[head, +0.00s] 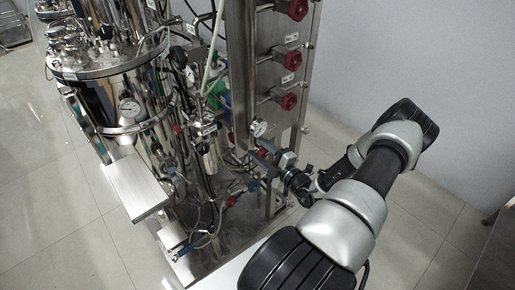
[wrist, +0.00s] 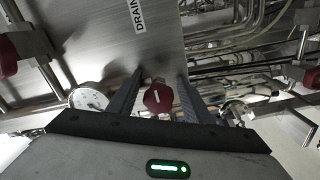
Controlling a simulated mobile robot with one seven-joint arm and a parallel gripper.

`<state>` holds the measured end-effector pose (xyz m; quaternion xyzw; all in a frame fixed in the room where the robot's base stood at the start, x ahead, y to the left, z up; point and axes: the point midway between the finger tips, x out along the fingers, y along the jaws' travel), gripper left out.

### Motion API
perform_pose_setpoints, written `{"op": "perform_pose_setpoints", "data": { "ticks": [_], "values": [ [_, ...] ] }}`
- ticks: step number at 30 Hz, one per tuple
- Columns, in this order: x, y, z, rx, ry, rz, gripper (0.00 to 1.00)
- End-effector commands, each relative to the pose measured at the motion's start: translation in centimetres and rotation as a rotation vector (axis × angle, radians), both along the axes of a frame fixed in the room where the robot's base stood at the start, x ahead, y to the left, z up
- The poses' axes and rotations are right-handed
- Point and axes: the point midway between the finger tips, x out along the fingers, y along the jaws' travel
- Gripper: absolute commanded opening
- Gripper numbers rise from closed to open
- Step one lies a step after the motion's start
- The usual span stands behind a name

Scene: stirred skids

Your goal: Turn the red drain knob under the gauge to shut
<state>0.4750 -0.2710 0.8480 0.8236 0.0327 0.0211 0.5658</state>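The red drain knob (wrist: 158,98) shows in the wrist view with a pale line on its face, below a plate labelled DRAIN (wrist: 138,15). My gripper (wrist: 160,76) is open, with one finger on each side of the knob and a small gap visible on both sides. The round white gauge (wrist: 88,98) is just left of the left finger. In the head view the gauge (head: 258,129) is on the steel panel, with my gripper (head: 263,153) just below it. There the knob is only a small red patch, mostly hidden by the fingers.
Several red valve knobs (head: 288,102) run up the panel above my arm. A steel vessel (head: 112,50) with its own gauge (head: 129,109) stands to the left. Hoses and small valves crowd the skid (head: 215,240) below. Tiled floor at the right is clear.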

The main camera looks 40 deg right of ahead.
Motion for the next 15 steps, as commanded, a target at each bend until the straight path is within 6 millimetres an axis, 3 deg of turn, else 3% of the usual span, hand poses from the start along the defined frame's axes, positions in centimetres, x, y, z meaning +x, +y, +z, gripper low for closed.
{"op": "perform_pose_setpoints", "data": {
  "ticks": [8, 15],
  "values": [
    [-0.4, -0.1, 0.1, -0.002, -0.001, 0.0, 0.46],
    [-4.6, -0.5, 0.0, -0.003, 0.001, -0.003, 0.46]
  ]
}}
